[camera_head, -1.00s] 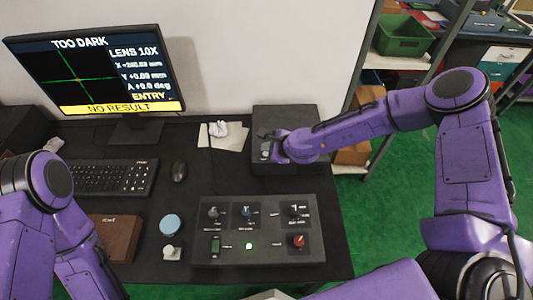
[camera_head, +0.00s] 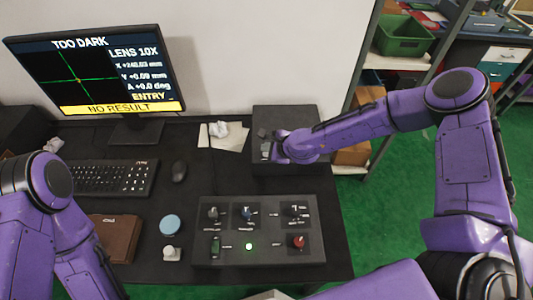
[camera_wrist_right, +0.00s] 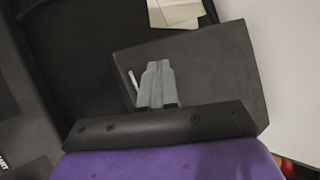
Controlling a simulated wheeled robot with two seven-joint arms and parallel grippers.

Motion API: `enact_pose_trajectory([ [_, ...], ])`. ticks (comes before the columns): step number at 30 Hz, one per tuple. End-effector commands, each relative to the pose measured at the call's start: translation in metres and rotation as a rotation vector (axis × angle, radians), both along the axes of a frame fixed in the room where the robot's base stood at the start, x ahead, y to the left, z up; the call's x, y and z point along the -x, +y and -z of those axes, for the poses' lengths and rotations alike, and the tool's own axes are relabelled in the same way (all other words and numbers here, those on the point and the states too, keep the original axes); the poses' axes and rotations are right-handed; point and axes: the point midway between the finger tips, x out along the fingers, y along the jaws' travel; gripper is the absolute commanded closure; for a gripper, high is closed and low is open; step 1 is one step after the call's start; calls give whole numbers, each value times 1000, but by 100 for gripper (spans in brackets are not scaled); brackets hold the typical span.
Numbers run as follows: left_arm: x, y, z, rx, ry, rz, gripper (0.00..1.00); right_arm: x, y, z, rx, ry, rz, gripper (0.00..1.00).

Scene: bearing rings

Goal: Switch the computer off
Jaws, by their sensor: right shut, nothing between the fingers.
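The computer (camera_head: 293,118) appears to be the dark box at the back right of the desk; it also shows in the right wrist view (camera_wrist_right: 215,70). My right gripper (camera_head: 267,148) is over the box's front left part. In the right wrist view its grey fingers (camera_wrist_right: 157,78) are together, with nothing held. A small pale mark or switch (camera_wrist_right: 132,79) shows on the box just left of the fingers. I cannot tell whether the fingertips touch the box. The monitor (camera_head: 95,75) is lit and reads "TOO DARK" and "NO RESULT". My left arm is at the left edge; its gripper is out of view.
A control panel (camera_head: 228,232) with knobs, a green light and a red knob lies in front of the box. A keyboard (camera_head: 112,178), a mouse (camera_head: 179,171), a brown case (camera_head: 122,238) and papers (camera_head: 231,139) lie on the desk. A shelf stands at the right.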

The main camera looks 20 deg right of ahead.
Motion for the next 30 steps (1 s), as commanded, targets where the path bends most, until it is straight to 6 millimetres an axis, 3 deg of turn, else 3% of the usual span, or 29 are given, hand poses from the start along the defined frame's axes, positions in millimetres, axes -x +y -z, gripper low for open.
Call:
enact_pose_trajectory([
  [30, 0, 0, 9, 0, 0, 0, 46, 0, 0, 8, -1, 0, 1, 100],
])
